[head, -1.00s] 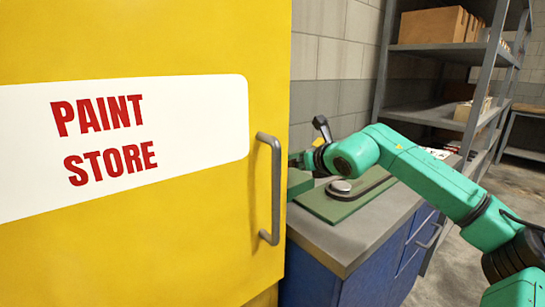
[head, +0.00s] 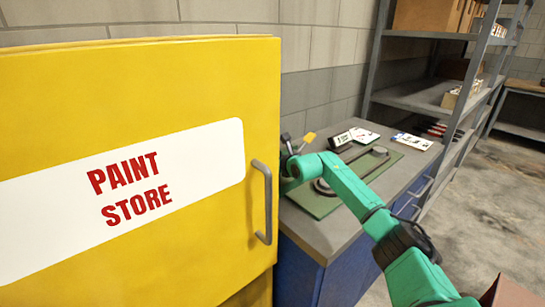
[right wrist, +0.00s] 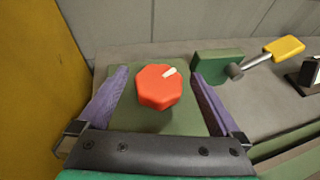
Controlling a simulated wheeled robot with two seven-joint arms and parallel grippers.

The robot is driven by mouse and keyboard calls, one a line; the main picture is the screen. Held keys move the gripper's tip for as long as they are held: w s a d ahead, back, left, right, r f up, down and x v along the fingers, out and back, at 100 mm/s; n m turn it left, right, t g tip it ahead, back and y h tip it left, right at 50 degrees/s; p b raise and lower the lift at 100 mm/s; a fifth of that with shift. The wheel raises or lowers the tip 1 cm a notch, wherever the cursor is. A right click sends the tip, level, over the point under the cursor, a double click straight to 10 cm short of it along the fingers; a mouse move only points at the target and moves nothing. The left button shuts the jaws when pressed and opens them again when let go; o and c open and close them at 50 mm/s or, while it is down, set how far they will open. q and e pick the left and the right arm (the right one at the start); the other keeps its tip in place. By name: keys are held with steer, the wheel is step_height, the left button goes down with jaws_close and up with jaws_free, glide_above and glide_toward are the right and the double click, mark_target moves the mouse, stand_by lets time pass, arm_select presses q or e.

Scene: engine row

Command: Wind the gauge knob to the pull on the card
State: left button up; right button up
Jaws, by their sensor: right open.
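The knob (right wrist: 157,87) is red and many-sided, with a white mark near its upper right edge. It sits on a green base in the right wrist view. My right gripper (right wrist: 160,74) is open, with one purple finger on each side of the knob and gaps between. In the head view the yellow cabinet hides the knob and the gripper's fingers. White printed cards (head: 363,134) (head: 412,141) lie on the bench, too small to read. A dark upright block with a pale face (right wrist: 311,72) stands at the right edge of the wrist view. My left gripper is out of view.
The yellow paint store cabinet (head: 60,130) with a grey handle (head: 264,200) stands close at the left. A green block (right wrist: 217,66) and a yellow-ended lever (right wrist: 285,49) are right of the knob. Grey shelving (head: 410,96) stands at the right.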

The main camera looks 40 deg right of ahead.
steer(key=shift+w+f, duration=0.25)
steer(key=shift+w, duration=0.3)
steer(key=c, duration=1.3)
steer(key=p, duration=0.3)
steer(key=shift+r+m+h, duration=0.4)
steer(key=shift+c, duration=0.2)
steer(key=shift+f+h+p, duration=0.25)
steer(key=shift+h+p, duration=0.05)
steer(key=shift+p, duration=0.05)
steer(key=shift+f+m+g+h+b, duration=0.3)
steer(key=shift+m+b, duration=0.05)
steer(key=shift+m, duration=0.15)
steer(key=shift+r+m+h, duration=0.1)
steer(key=shift+m+h, duration=0.2)
